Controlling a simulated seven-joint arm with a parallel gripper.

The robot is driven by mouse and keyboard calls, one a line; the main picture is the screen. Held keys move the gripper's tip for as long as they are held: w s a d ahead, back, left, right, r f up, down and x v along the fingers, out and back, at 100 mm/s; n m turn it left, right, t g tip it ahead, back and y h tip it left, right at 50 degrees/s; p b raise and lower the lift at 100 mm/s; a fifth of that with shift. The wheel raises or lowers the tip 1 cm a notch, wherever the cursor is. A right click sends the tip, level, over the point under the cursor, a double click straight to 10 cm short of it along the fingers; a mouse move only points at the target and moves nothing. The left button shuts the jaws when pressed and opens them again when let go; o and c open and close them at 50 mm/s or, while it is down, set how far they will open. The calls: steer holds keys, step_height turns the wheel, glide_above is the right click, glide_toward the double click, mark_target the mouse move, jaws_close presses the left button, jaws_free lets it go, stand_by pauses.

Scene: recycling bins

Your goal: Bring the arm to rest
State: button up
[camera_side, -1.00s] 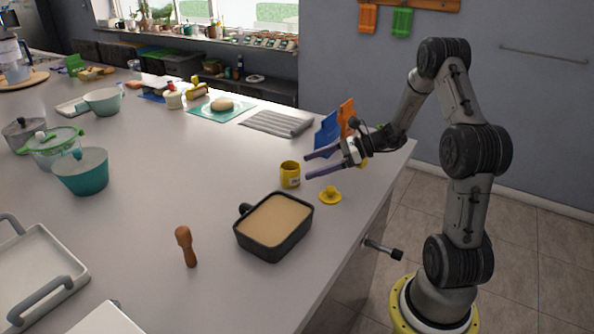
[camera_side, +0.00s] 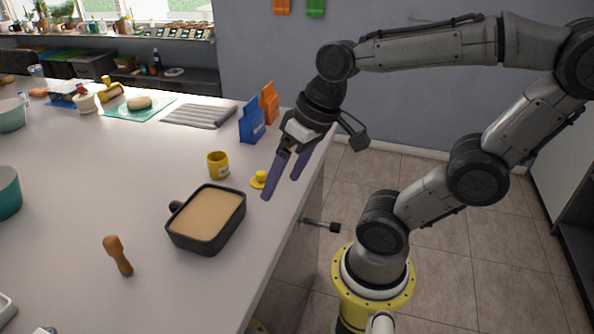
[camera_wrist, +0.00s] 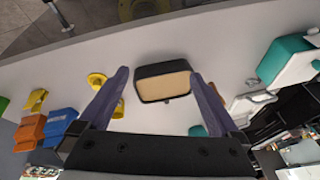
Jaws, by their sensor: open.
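My gripper (camera_side: 283,180) is open and empty, pointing down above the right edge of the counter. In the side view its fingers appear just right of a small yellow lid (camera_side: 259,180). In the wrist view both purple fingers (camera_wrist: 160,95) are spread apart, with nothing between them touching. A dark pan with tan contents (camera_side: 206,218) sits on the counter to the left; it also shows beyond the fingertips in the wrist view (camera_wrist: 163,81).
A yellow cup (camera_side: 218,165) stands left of the lid. A brown wooden tool (camera_side: 118,255) is at the front left. Open floor (camera_side: 425,215) lies right of the counter (camera_side: 130,190).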

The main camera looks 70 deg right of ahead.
steer(key=n, duration=0.1)
steer(key=s+n+t, duration=0.1)
steer(key=s+r+n+h, duration=0.1)
steer(key=shift+d+t, duration=0.3)
steer(key=shift+d, duration=0.05)
